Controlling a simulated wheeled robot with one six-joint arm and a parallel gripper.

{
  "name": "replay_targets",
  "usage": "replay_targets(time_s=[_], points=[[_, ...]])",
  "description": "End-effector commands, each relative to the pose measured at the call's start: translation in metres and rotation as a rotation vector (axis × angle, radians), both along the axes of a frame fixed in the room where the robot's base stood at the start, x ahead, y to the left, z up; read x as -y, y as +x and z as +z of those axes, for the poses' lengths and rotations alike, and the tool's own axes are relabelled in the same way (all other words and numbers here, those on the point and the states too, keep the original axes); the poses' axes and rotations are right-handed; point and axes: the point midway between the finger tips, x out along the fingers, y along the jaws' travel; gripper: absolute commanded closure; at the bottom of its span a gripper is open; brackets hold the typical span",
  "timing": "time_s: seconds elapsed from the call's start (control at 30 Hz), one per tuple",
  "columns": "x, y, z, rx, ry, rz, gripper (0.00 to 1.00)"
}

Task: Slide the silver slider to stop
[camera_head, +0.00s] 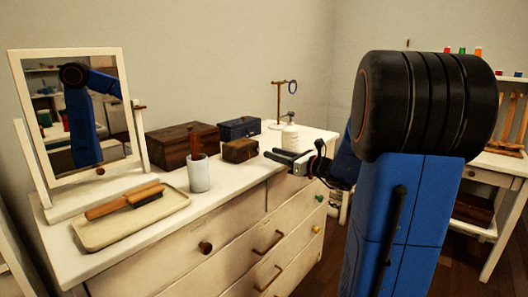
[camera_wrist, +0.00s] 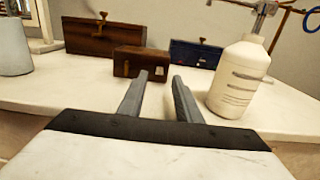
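I cannot single out a silver slider for certain. In the head view the brown stand (camera_head: 279,103) with a blue ring stands at the back right of the dresser. My gripper (camera_wrist: 160,77) is open and empty, its two grey fingers apart. They point towards the small wooden box (camera_wrist: 139,61), with the white bottle (camera_wrist: 239,79) just right of them. In the head view my gripper (camera_head: 280,155) is over the dresser's front right part.
The white dresser top (camera_head: 236,178) also holds a mirror (camera_head: 76,113), a tray (camera_head: 100,232) with brushes, a cup (camera_head: 199,175), a large wooden box (camera_head: 170,147) and a blue box (camera_head: 238,128). The bottle (camera_head: 290,137) is close behind my gripper.

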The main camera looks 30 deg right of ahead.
Motion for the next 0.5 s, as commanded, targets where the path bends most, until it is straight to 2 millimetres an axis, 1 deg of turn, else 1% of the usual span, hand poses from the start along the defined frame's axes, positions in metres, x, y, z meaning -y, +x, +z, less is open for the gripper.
replay_targets(time_s=[0.03,0.1,0.3,0.5], points=[[-0.004,0.008,0.0,-0.001,-0.001,0.004,0.69],[-0.007,0.017,0.0,0.0,-0.001,0.004,0.69],[-0.015,0.04,0.0,0.0,0.0,0.003,0.69],[-0.019,0.051,0.0,-0.001,0.0,0.002,0.69]])
